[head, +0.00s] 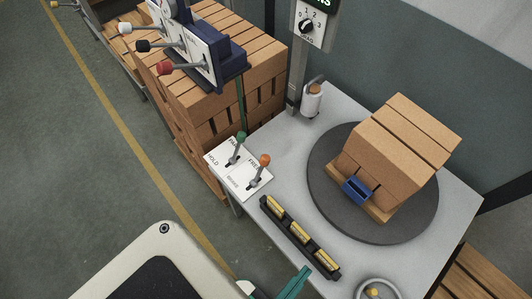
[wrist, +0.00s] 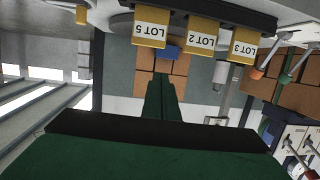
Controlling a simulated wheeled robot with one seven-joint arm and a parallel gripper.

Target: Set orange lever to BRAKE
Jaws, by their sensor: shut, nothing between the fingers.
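The orange lever (head: 264,160) stands on a white panel (head: 223,161) at the table's left corner. Its knob leans up and right, towards the label that seems to read FREE; a label that seems to read BRAKE is at the panel's lower edge. A green-knobbed lever (head: 240,137) stands beside it. The orange knob also shows in the wrist view (wrist: 257,73), upside down at upper right. My gripper (head: 303,272) is at the bottom of the head view, shut and empty, apart from the lever. Its green fingers also show in the wrist view (wrist: 164,98).
A post with a dial (head: 307,27) and a raised panel with several levers (head: 197,49) stand behind. A round dish (head: 361,290) is at the front.

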